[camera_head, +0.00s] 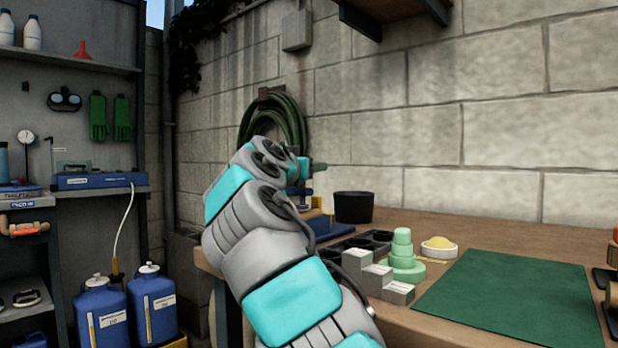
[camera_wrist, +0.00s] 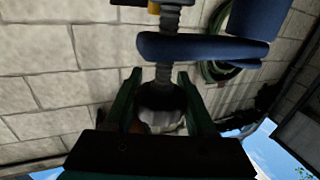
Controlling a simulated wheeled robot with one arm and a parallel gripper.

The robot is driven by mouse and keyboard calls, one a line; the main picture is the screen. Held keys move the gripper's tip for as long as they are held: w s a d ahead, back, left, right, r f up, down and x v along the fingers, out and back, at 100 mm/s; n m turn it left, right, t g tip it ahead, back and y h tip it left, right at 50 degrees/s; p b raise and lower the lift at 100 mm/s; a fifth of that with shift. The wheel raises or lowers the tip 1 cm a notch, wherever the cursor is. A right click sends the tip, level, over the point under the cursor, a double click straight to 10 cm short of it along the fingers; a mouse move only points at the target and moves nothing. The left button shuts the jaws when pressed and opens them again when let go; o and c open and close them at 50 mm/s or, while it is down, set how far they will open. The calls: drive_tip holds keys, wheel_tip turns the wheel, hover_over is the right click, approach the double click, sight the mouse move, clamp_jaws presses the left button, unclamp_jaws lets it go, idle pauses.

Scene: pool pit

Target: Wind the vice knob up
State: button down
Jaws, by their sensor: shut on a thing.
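The vice shows close up in the wrist view, with a blue body (camera_wrist: 205,48), a grey threaded screw (camera_wrist: 167,45) and a round grey knob (camera_wrist: 163,96) at the screw's end. My gripper (camera_wrist: 162,95) has its two dark green fingers on either side of the knob and is shut on it. The knob's lower part is hidden behind my gripper body. My arm hides most of the vice there.
A black pot (camera_head: 353,207), a dark tray with round wells (camera_head: 370,241), green stacked discs (camera_head: 402,258), grey stepped blocks (camera_head: 378,279) and a bowl (camera_head: 438,248) stand on the bench. A green mat (camera_head: 515,300) is bare. A hose (camera_head: 272,122) hangs on the wall.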

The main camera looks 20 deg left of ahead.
drive_tip(key=shift+c, duration=1.1)
unclamp_jaws()
drive_tip(key=s+b, duration=0.2)
drive_tip(key=s, duration=0.5)
drive_tip(key=shift+s+a, duration=0.15)
drive_tip(key=shift+s, duration=0.25)
